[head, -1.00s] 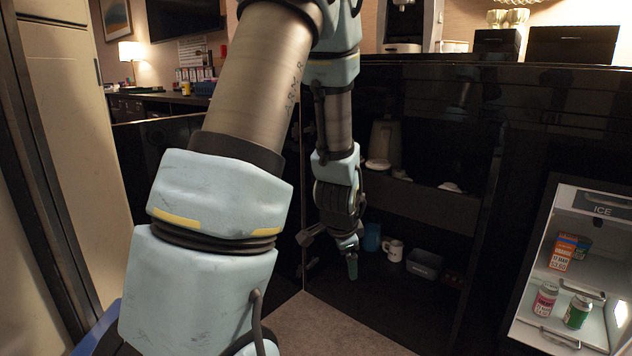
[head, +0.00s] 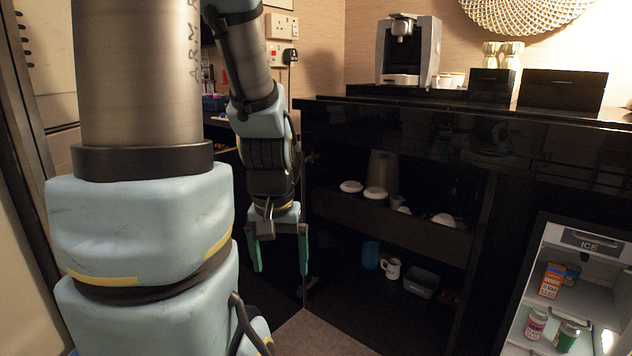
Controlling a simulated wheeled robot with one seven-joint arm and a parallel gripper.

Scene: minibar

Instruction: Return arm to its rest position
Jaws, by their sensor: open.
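My gripper (head: 280,268) hangs at the end of my arm, left of the middle in the head view. Its two green fingers point down and are spread apart with nothing between them. It is in front of the dark cabinet's left side, apart from the shelf and the cups. My arm comes down from the top of the picture, and its large near links cover the left part of the view.
Below stand a blue cup (head: 371,255), a white mug (head: 391,269) and a grey bin (head: 420,283). A coffee machine (head: 408,50) stands on top. An open fridge (head: 575,240) is at right.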

